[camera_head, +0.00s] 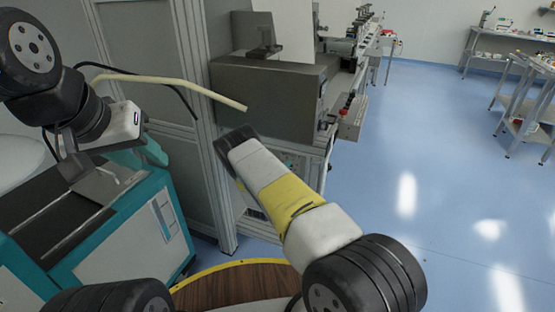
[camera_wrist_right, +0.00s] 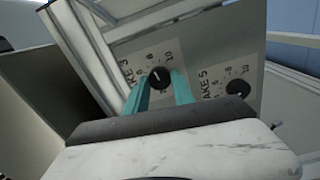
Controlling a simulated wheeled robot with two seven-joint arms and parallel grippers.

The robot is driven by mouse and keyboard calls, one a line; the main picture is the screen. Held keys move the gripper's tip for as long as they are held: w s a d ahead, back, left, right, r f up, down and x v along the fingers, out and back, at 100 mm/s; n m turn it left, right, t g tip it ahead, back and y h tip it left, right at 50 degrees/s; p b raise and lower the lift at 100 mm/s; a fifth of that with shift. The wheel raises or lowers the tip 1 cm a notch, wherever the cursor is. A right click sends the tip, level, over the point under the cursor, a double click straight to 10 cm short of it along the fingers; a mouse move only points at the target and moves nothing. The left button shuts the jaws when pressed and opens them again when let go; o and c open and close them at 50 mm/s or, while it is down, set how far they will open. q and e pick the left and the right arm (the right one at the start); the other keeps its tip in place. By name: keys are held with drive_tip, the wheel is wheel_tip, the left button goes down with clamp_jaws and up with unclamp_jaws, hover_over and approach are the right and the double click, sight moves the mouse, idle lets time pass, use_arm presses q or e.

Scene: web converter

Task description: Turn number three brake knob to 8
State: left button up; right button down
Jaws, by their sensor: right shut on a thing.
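The number three brake knob (camera_wrist_right: 160,78) is a round black knob with a white mark, on a pale dial plate partly reading "KE 3", with 6, 8 and 10 around its rim. It shows in the right wrist view; which number the mark meets is too small to read. My right gripper (camera_wrist_right: 159,86) has its two teal fingers closed on the sides of this knob. In the head view its fingers are hidden behind my right arm's dark end.
A second black knob (camera_wrist_right: 238,88), marked "KE 5", sits to the right on the same panel. A grey machine box (camera_head: 270,98) stands above the panel area. A teal-sided unit (camera_head: 150,225) stands at the lower left. Blue floor (camera_head: 430,170) is open at the right.

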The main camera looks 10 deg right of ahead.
drive_tip(key=shift+a+f, duration=0.1)
drive_tip(key=shift+f, duration=0.05)
drive_tip(key=c, duration=1.1)
unclamp_jaws()
drive_tip(key=shift+o, duration=0.2)
drive_tip(key=v, duration=0.7)
drive_tip(key=shift+s+a, duration=0.2)
drive_tip(key=shift+s, duration=0.15)
